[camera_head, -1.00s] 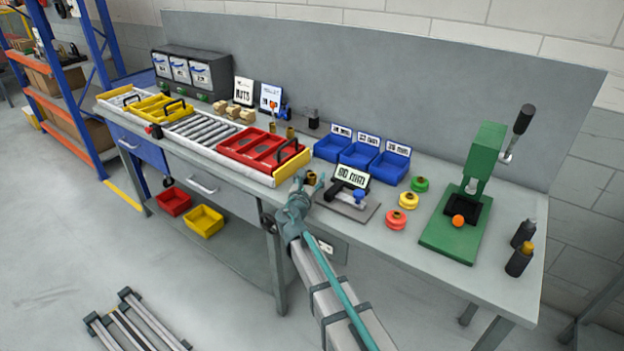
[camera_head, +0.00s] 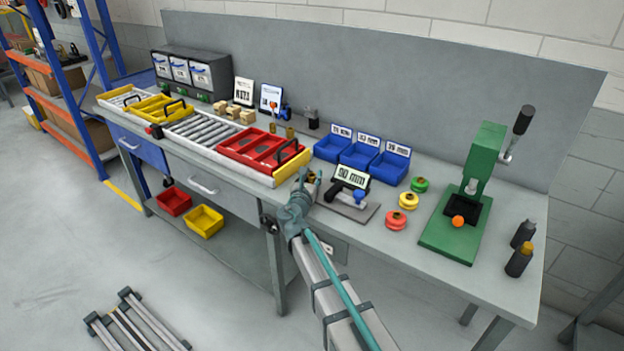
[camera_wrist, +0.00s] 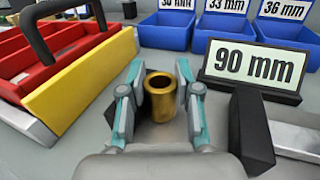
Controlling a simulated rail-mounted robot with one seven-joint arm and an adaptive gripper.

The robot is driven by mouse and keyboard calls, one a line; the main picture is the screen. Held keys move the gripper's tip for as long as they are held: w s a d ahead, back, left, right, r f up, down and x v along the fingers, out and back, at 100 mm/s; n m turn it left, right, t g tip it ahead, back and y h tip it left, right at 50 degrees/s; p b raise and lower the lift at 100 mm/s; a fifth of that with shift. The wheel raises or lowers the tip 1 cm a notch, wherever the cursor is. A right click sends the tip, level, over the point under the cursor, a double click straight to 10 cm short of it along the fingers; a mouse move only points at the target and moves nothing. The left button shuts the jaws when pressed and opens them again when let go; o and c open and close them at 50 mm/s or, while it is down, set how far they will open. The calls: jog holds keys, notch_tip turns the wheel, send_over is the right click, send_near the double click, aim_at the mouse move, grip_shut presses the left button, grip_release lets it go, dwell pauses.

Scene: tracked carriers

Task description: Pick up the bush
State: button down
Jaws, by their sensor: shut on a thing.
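A brass-coloured hollow bush (camera_wrist: 161,97) stands upright between the fingers of my gripper (camera_wrist: 158,92) in the wrist view. My gripper is shut on the bush, with one finger on each side of it. In the head view my gripper (camera_head: 306,180) is low at the front of the workbench, between the red tray and the 90 mm display. Only a little of the bush shows there, mostly hidden by the fingers. I cannot tell whether its base touches the bench.
The red tray (camera_wrist: 66,52) with a yellow end is close on the left. The 90 mm display (camera_wrist: 254,68) and a gauge (camera_head: 345,205) are close on the right. Blue bins (camera_head: 360,155) stand behind. A green press (camera_head: 462,200) stands at the right.

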notch_tip(320, 180, up, 9)
jog(key=shift+r, duration=0.1)
jog(key=shift+a+n+y, duration=0.3)
jog(key=shift+a+y, duration=0.05)
jog(key=shift+y, duration=0.05)
jog(key=s+d+f+n+y, duration=0.2)
jog(key=s+n+y, duration=0.1)
jog(key=s+y, duration=0.2)
jog(key=s+d+r+m+h, duration=0.1)
jog(key=s+d+r, duration=0.2)
jog(key=d, duration=0.8)
jog(key=s+d+r+m+h, duration=0.1)
jog(key=s+d+r, duration=0.15)
jog(key=d, duration=0.95)
send_over(312, 175)
jog(key=s+a, duration=0.2)
jog(key=a, duration=0.1)
jog(key=shift+n, duration=0.4)
jog(key=f, duration=0.5)
jog(key=shift+w+f, duration=0.2)
jog(key=shift+w, duration=0.05)
jog(key=d+r+h, duration=0.1)
jog(key=w+m+h, duration=0.1)
jog(key=d+r+m+h, duration=0.1)
jog(key=shift+w+d+r+h, duration=0.25)
jog(key=shift+d+r+h, duration=0.05)
jog(key=shift+d+r, duration=0.05)
jog(key=shift+d, duration=0.2)
